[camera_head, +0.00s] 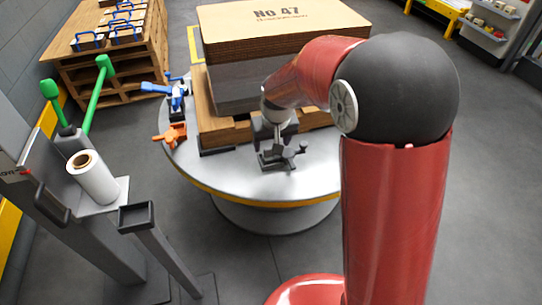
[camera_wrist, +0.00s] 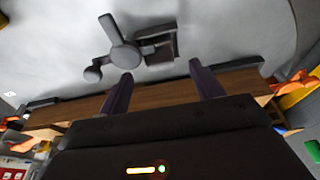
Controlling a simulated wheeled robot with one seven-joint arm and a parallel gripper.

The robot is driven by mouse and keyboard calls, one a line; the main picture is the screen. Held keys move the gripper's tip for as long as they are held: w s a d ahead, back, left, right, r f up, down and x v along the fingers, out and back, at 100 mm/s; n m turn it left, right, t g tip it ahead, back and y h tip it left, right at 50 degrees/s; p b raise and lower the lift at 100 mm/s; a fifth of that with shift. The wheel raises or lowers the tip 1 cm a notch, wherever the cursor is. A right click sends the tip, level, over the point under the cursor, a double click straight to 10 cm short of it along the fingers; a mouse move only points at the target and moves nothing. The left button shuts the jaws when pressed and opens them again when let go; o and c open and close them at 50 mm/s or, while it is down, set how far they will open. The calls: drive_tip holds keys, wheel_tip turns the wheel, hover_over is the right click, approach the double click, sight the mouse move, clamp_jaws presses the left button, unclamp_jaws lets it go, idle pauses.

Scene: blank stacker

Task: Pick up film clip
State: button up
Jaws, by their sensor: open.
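No part is marked as the film clip, and I cannot tell for sure which one it is. An orange clip-like piece (camera_head: 171,135) lies on the left of the round table, with a blue one (camera_head: 177,92) behind it. A dark grey clamp-like piece with round knobs (camera_head: 283,156) sits near the table's front. It also shows in the wrist view (camera_wrist: 125,53), past my fingertips. My gripper (camera_head: 270,128) is pointed down just behind the grey piece, by the wooden base. In the wrist view its two fingers (camera_wrist: 163,88) are apart with nothing held between them.
A tall stack (camera_head: 280,28) marked "No 47" stands on a wooden base (camera_head: 212,122) on the round table (camera_head: 235,178). A stand with a white roll (camera_head: 93,178) and green handles is at left. A wooden bench (camera_head: 140,55) is behind.

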sight(270, 148)
drive_tip(key=x, duration=0.5)
drive_tip(key=shift+w+a, duration=0.1)
drive_tip(key=c, duration=1.1)
